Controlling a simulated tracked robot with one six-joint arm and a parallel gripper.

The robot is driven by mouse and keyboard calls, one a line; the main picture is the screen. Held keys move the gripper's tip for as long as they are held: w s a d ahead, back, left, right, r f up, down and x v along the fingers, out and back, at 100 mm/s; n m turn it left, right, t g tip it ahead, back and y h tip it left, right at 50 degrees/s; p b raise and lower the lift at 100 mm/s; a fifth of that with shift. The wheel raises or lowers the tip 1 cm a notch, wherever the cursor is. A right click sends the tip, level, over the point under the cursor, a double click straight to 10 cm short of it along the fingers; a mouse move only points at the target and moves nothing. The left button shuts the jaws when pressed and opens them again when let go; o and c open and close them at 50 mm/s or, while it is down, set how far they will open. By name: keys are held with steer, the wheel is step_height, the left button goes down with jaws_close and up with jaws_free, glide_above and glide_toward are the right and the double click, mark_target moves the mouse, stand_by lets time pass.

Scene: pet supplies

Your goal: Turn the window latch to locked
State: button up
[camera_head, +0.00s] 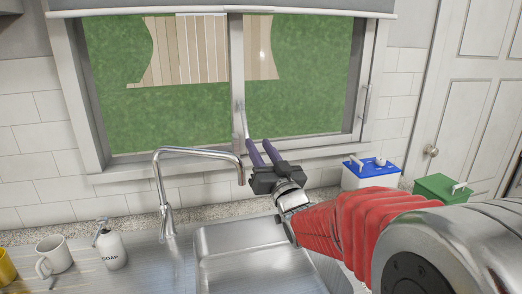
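The window (237,60) has two panes split by a white upright post. A thin pale lever (243,120), which looks like the latch, runs roughly upright along the lower part of this post. Its lower end is near or behind my fingers, so I cannot tell whether they touch. A silver bar handle (366,103) is on the window's right frame. My gripper (258,141) has two purple fingers pointing up at the post's lower part. The fingers are apart, with a gap and nothing visible between them.
A curved faucet (184,151) stands left of my gripper, over a steel sink (215,238). A soap bottle (110,246), a white mug (55,257) and a yellow mug (5,268) are at left. Blue (370,175) and green (441,190) containers are at right.

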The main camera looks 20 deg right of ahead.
steer(key=shift+s, duration=0.3)
steer(key=shift+c, duration=0.5)
steer(key=shift+d+f, duration=0.1)
steer(key=shift+d, duration=0.15)
steer(key=shift+c, duration=0.8)
steer(key=w+d+r+m+h, duration=0.1)
steer(key=d+r, duration=0.1)
steer(key=w+d+r+h, duration=0.1)
steer(key=w+d+r, duration=0.1)
steer(key=r, duration=0.1)
steer(key=w+d+r+m+h, duration=0.1)
steer(key=d+r, duration=0.1)
steer(key=shift+w+d+r+m+t, duration=0.1)
steer(key=shift+w+r+m+t, duration=0.2)
steer(key=shift+w+t, duration=0.1)
jaws_close()
steer(key=w+d+r+m+g+h, duration=0.2)
steer(key=w+d+r+m+g, duration=0.4)
steer(key=r+m, duration=0.45)
steer(key=s+a+f+m+g+y, duration=0.2)
steer(key=s+a+m+g+y, duration=0.1)
steer(key=s+a+g+y, duration=0.2)
steer(key=s+a+g, duration=0.2)
steer(key=s+a, duration=0.2)
steer(key=s, duration=0.1)
steer(key=shift+s+a+f+y, duration=0.25)
steer(key=shift+s+a+y, duration=0.05)
steer(key=shift+y, duration=0.1)
